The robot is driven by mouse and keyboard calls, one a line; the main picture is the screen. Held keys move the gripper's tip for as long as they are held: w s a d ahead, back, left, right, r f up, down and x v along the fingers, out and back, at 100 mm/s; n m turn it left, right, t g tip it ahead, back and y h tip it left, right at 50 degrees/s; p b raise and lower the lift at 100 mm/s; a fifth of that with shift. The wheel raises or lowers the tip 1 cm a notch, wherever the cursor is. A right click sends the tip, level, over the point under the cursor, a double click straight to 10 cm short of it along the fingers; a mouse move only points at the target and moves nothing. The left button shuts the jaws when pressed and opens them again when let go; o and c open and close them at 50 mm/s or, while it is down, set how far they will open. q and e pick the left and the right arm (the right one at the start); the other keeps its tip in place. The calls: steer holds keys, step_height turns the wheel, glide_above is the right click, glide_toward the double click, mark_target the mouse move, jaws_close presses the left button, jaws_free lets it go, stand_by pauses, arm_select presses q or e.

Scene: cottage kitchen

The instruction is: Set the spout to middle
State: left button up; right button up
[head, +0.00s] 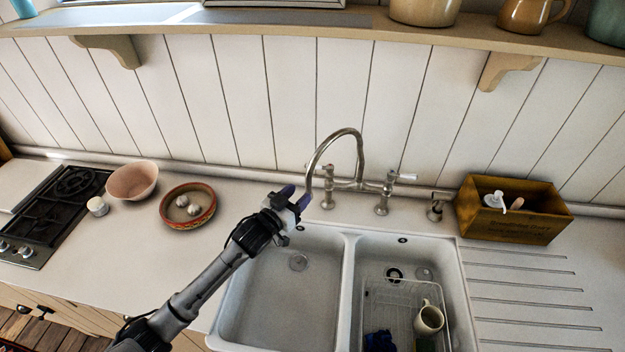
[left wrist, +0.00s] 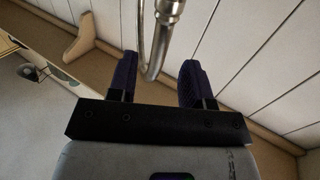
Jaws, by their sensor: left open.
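The spout (head: 347,132) is a tall curved metal pipe on the bridge tap (head: 360,186) behind the double sink. It arches to the left, on the left basin's side, and its end hangs down beside my left gripper (head: 298,197). In the left wrist view, the spout's end (left wrist: 155,62) shows between the two dark purple fingers of the gripper (left wrist: 157,82). The fingers are apart, with gaps on both sides of the pipe; I cannot tell whether either one touches it. My right gripper is in neither view.
The sink has a left basin (head: 283,300) and a right basin (head: 450,262); the right holds a wire rack (head: 385,290) and a cream mug (head: 429,318). A wooden box (head: 510,228) stands right of the tap. Bowls (head: 133,180) and a hob (head: 55,215) are left. A shelf (head: 270,27) runs above.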

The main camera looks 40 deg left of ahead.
mark_target(307, 187)
arm_select(q)
steer(key=w, duration=0.7)
steer(key=shift+a, duration=0.15)
jaws_close()
stand_by(0.3)
